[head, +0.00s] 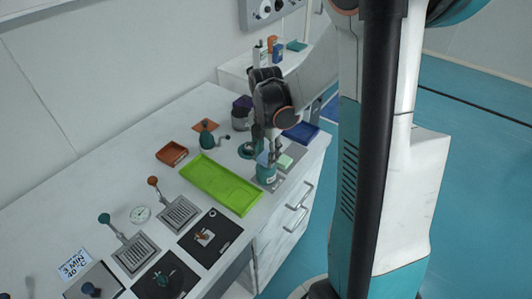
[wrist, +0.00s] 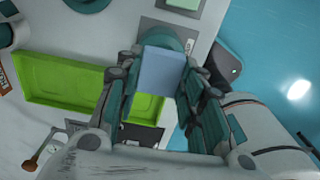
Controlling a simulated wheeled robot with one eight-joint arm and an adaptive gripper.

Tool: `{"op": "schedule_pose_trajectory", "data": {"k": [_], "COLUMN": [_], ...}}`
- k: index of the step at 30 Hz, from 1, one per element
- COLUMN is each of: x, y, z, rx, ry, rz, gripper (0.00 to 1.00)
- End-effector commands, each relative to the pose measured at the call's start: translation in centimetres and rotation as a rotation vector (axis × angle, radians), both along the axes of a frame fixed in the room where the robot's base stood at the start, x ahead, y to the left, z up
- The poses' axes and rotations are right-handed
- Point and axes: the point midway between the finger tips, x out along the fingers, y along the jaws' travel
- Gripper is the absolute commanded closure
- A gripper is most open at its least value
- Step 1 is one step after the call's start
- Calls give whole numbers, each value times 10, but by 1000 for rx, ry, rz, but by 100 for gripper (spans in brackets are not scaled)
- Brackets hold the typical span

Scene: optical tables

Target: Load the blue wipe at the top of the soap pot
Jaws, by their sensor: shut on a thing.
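My gripper (head: 268,150) points down over the right end of the bench. In the wrist view my gripper (wrist: 160,88) is shut on the blue wipe (wrist: 162,70), a pale blue block between its fingers. The wipe (head: 262,159) shows only in part in the head view. A teal pot with a white label (head: 266,175), which looks like the soap pot, stands just below the gripper. In the wrist view a round teal top (wrist: 168,34) lies partly behind the wipe. I cannot tell whether the wipe touches the pot.
A lime green tray (head: 222,186) lies left of the pot. A pale green block (head: 285,161) sits on a grey mat to its right. A blue tray (head: 301,132) and a teal dispenser (head: 207,139) stand farther back. The bench's front edge and drawers are close.

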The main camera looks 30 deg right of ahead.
Motion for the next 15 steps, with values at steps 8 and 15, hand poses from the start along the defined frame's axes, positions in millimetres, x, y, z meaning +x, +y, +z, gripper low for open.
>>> {"op": "schedule_pose_trajectory", "data": {"k": [8, 15], "x": [0, 0], "y": [0, 0], "z": [-3, -6], "rx": [0, 0], "ry": [0, 0], "rz": [0, 0], "gripper": [84, 84]}}
